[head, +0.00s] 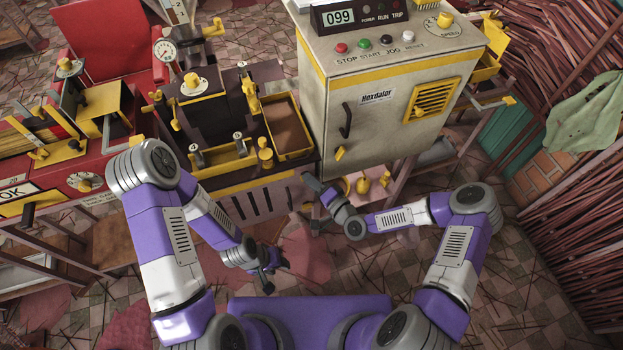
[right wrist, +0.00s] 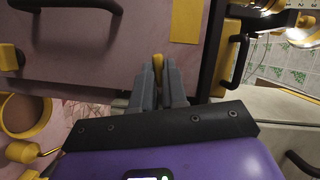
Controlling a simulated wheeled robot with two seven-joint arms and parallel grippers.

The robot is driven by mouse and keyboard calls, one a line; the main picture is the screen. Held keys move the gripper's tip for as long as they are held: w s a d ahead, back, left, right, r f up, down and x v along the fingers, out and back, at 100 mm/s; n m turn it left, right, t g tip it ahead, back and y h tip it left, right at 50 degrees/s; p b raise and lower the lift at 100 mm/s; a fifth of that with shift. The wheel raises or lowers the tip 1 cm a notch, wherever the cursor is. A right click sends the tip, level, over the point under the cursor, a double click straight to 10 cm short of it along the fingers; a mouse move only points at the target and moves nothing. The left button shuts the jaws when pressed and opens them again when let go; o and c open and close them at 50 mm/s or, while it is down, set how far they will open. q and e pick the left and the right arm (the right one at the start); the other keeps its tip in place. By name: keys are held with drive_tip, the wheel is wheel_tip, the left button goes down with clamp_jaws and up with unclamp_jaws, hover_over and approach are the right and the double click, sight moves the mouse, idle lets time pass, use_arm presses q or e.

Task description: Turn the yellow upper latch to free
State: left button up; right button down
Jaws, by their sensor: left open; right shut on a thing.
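In the right wrist view, a small yellow latch piece (right wrist: 158,62) stands between the tips of my right gripper (right wrist: 158,75), which is shut on it. It sits against a mauve panel (right wrist: 110,45); its full shape and turn angle are hidden by the fingers. In the head view my right gripper (head: 310,181) is at the right front edge of the dark extruder (head: 265,205), below the grey cabinet; the latch piece cannot be made out there. My left gripper (head: 276,266) is open and empty, low over the floor in front of the extruder.
The grey cabinet (head: 370,135) has a black handle and a yellow latch (head: 340,153) low on its door. A pink shelf (head: 352,185) with yellow parts is right of my right gripper. A red machine (head: 80,180) stands left. The floor near my left gripper is open.

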drive_tip(key=shift+s+a+r+n+h+p, duration=0.1)
drive_tip(key=shift+n+h+p, duration=0.85)
drive_tip(key=shift+n, duration=0.45)
drive_tip(key=shift+w+a+r+n+h+p, duration=0.15)
drive_tip(key=shift+n+h+p, duration=0.5)
drive_tip(key=shift+n+p, duration=0.6)
drive_tip(key=shift+s+a+r+n+h+p, duration=0.15)
drive_tip(key=shift+n+h+p, duration=0.7)
drive_tip(key=shift+n, duration=0.7)
drive_tip(key=shift+d+f, duration=0.1)
drive_tip(key=shift+d, duration=0.05)
drive_tip(key=c, duration=1.2)
unclamp_jaws()
drive_tip(key=shift+o, duration=0.2)
drive_tip(key=p+v, duration=0.1)
drive_tip(key=v, duration=0.6)
drive_tip(key=shift+s+r+p, duration=0.2)
drive_tip(key=shift+r+p, duration=0.05)
drive_tip(key=shift+p, duration=0.15)
